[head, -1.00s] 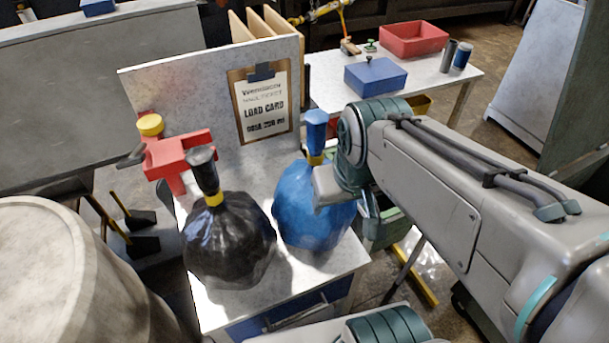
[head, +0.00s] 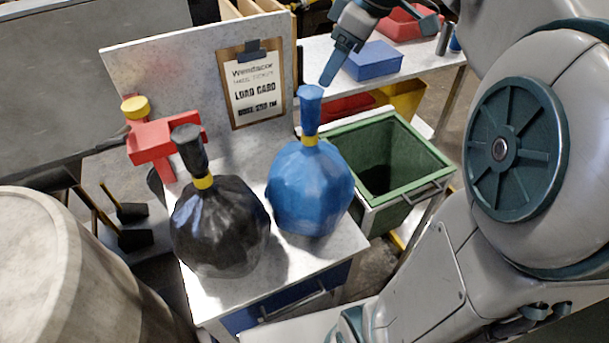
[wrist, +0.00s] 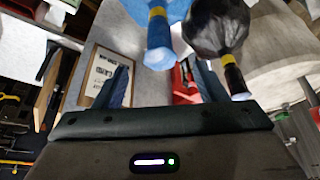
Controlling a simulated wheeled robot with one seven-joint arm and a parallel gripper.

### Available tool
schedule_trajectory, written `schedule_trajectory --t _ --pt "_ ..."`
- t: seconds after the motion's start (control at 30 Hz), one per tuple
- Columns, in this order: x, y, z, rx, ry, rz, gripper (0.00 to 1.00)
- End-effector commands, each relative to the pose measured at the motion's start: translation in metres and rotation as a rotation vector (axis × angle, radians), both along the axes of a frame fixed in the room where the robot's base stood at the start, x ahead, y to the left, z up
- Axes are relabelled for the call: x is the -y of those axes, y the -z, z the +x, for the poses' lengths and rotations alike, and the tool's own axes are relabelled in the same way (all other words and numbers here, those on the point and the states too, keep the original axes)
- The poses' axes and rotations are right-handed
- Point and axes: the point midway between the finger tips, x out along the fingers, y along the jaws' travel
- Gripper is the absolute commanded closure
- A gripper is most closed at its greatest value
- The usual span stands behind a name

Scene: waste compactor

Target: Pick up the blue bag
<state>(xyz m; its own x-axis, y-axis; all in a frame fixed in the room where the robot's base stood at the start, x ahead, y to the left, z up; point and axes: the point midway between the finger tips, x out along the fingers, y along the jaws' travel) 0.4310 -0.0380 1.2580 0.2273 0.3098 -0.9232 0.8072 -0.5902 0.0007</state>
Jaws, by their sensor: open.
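The blue bag (head: 309,190) stands upright on the white cabinet top (head: 290,265), its twisted neck tied with a yellow band. My gripper (head: 328,80) is open and empty, above and slightly right of the bag's neck in the head view, apart from it as far as I can tell. In the wrist view the blue bag's neck (wrist: 159,45) points toward my gripper (wrist: 163,85), with its tip between the two fingers but farther out. A black bag (head: 220,225) with a yellow band stands left of the blue one; it also shows in the wrist view (wrist: 218,28).
A green bin (head: 425,165) stands open to the right of the cabinet. A board with a load card (head: 255,85) rises behind the bags, beside a red bracket (head: 160,140). A large pale drum (head: 40,260) is at left. A blue box (head: 373,62) sits on the rear table.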

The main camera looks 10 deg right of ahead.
Motion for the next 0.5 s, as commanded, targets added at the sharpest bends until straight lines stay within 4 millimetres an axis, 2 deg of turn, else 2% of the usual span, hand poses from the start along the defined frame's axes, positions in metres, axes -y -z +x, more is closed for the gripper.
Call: schedule_trajectory --t 0.23,0.33,0.5 --pt "-0.016 0.046 0.010 -0.006 -0.001 -0.001 0.35" --pt "-0.020 0.059 0.014 -0.005 0.001 0.000 0.35" --pt "-0.024 0.068 0.017 -0.003 0.001 -0.001 0.35"
